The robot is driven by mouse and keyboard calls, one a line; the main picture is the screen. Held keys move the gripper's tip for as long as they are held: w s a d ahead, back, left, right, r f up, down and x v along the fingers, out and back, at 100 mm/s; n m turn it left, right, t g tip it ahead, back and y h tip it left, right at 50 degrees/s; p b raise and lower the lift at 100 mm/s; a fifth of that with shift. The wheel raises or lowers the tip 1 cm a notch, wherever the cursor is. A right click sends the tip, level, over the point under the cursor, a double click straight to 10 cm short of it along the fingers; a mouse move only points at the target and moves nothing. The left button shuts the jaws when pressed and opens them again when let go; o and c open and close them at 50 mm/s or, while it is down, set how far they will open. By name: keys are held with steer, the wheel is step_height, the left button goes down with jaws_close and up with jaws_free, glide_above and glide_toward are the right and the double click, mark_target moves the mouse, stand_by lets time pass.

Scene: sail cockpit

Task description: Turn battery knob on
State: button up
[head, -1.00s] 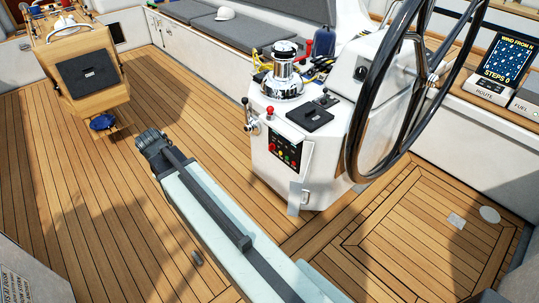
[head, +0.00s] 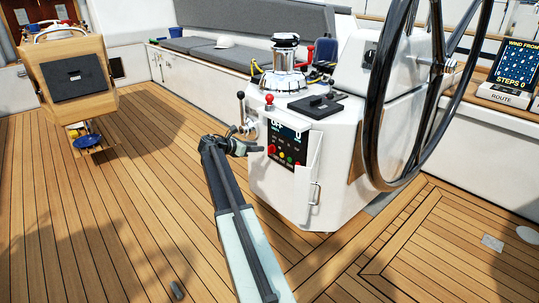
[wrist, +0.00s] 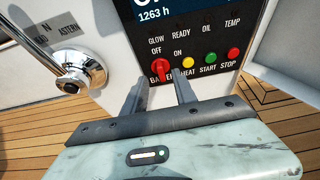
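The battery knob is red (wrist: 160,69) and sits at the lower left of the black engine panel (wrist: 196,42) in the wrist view. It stands roughly upright under the word OFF, with ON to its right. It also shows as a small red spot in the head view (head: 271,150). My gripper (wrist: 160,84) is open, its two fingers apart just below and around the knob's lower sides. I cannot tell whether they touch it. The fingers partly hide the BATTERY label. In the head view my gripper (head: 254,147) is at the panel's left edge.
Yellow, green and red buttons (wrist: 210,58) sit right of the knob. A round chrome lever hub (wrist: 85,72) is to the left. In the head view, the black steering wheel (head: 372,110) stands right of the white pedestal (head: 335,150). Open teak deck (head: 110,200) lies left.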

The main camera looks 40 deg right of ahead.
mark_target(271, 150)
steer(key=b+x, duration=0.3)
steer(key=x, duration=0.4)
steer(key=shift+d+f, duration=0.2)
steer(key=shift+d, duration=0.1)
jaws_close()
